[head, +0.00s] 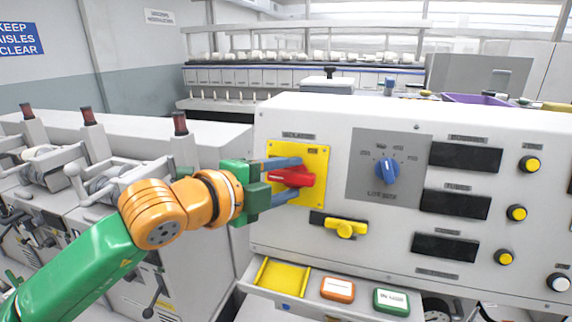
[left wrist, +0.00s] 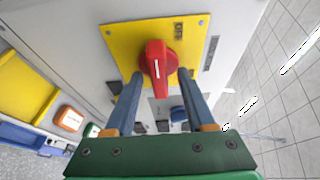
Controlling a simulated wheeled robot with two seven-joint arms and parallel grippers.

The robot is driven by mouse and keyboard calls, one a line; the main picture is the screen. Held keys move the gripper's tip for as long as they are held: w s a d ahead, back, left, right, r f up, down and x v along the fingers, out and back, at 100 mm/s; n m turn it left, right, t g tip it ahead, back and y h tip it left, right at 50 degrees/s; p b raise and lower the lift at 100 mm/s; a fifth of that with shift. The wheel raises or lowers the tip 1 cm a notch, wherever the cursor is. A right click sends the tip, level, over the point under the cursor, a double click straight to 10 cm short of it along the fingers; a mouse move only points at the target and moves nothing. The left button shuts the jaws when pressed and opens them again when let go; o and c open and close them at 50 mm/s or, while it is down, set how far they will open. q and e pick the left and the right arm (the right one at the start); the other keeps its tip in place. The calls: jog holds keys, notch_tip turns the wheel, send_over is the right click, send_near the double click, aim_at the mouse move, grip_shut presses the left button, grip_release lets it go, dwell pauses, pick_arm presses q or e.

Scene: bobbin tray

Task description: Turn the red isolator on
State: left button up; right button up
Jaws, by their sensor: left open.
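The red isolator (head: 292,177) is a rotary handle on a yellow plate (head: 314,155) at the left of the white panel. In the head view its handle lies roughly horizontal. In the left wrist view the red handle (left wrist: 158,62) shows a white line and points along the picture's vertical. My left gripper (head: 296,178) is open, with one blue finger above the handle and one below it. In the left wrist view its fingertips (left wrist: 161,76) stand on both sides of the handle, with gaps visible. My right gripper is out of view.
A blue rotary knob (head: 387,171) sits to the right on a grey plate. A yellow handle (head: 345,228) is just below the isolator. A yellow tray (head: 282,276), an orange block (head: 338,289) and a green block (head: 391,301) lie on the ledge below.

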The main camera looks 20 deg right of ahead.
pick_arm(q)
jog(key=shift+w+a+f, duration=0.15)
jog(key=shift+w+a, duration=0.1)
jog(key=shift+a, duration=0.05)
jog(key=shift+s+d, duration=0.1)
jog(key=shift+s, duration=0.05)
grip_shut()
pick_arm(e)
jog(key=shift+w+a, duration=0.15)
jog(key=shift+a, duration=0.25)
